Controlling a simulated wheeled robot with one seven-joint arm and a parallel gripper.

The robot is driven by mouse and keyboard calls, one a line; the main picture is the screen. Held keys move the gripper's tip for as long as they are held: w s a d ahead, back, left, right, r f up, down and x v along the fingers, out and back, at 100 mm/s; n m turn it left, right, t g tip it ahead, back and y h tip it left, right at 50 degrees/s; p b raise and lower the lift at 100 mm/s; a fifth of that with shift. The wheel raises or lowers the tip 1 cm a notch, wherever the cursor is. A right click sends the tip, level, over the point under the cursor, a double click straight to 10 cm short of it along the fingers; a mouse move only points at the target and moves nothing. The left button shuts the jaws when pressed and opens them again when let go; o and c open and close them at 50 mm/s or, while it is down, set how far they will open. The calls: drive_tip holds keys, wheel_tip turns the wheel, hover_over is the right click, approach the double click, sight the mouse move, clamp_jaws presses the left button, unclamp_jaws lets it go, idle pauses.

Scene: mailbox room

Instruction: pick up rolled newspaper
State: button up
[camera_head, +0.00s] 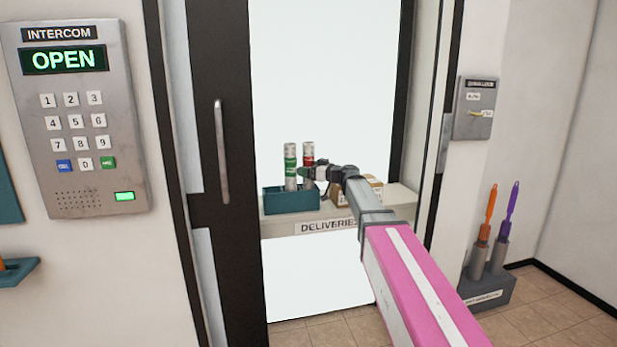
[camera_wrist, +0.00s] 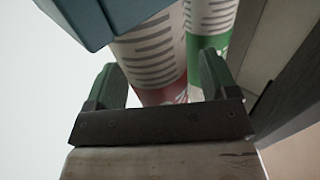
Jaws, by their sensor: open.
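Two rolled newspapers stand upright in a teal bin (camera_head: 291,203) on the deliveries shelf. The left one has a green band (camera_head: 291,168); the right one has a red band (camera_head: 308,152). My gripper (camera_head: 317,173) is at the red-banded roll, partly covering it. In the wrist view my gripper (camera_wrist: 158,78) is open, with the red-banded roll (camera_wrist: 152,55) showing between its fingers. The green-banded roll (camera_wrist: 208,38) appears beyond, partly behind the right finger. I cannot tell whether the fingers touch the red-banded roll. The teal bin (camera_wrist: 90,18) is at the wrist view's upper left.
The shelf (camera_head: 400,197) labelled DELIVERIES sits in an open doorway. A cardboard box (camera_head: 373,190) is on it, partly behind my arm. A dark door frame with a handle (camera_head: 221,150) is to the left. A holder (camera_head: 487,292) with orange and purple tools stands at right.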

drive_tip(key=c, duration=1.1)
drive_tip(key=shift+r, duration=0.15)
